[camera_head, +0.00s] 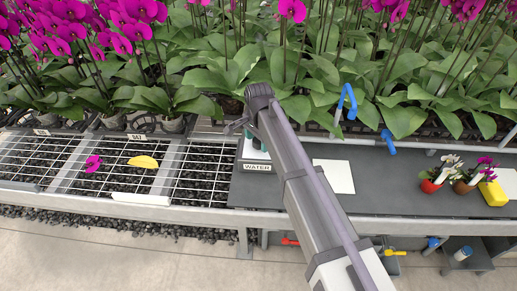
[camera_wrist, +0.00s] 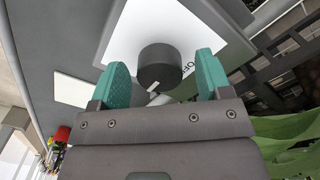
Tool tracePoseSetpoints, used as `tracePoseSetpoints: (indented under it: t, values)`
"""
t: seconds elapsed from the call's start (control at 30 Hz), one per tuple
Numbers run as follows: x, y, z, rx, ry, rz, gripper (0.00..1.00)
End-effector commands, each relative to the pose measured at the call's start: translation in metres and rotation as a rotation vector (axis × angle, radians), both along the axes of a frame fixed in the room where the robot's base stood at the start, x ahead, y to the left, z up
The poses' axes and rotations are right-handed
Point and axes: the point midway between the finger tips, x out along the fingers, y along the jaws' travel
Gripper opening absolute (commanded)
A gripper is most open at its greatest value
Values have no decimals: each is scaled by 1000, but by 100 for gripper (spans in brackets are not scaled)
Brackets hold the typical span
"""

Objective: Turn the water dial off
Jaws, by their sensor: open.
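The water dial (camera_wrist: 160,66) is a dark round knob with a light pointer mark, on a white plate (camera_wrist: 122,38) in the wrist view. Part of the lettering "OFF" shows on the plate to the knob's right. My gripper (camera_wrist: 160,72) is open, with its two teal fingertips on either side of the knob. I cannot tell whether they touch it. In the head view my gripper (camera_head: 254,142) is at the white panel above the "WATER" label (camera_head: 257,167). My arm hides the dial there.
A white sheet (camera_head: 334,176) lies on the dark bench (camera_head: 400,185) right of my arm. Wire racks (camera_head: 120,165) are at the left. Large orchid plants (camera_head: 300,60) crowd the back, with a blue hooked pipe (camera_head: 347,100).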

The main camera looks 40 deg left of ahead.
Motion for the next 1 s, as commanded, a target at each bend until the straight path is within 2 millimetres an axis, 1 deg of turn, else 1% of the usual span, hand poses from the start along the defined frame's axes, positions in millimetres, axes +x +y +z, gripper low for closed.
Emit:
tracePoseSetpoints:
  t: [0.2,0.23,0.73,1.0]
  values:
    - [0,0,1,0,0,0,71]
    - [0,0,1,0,0,0,69]
    - [0,0,1,0,0,0,22]
    - [0,0,1,0,0,23,22]
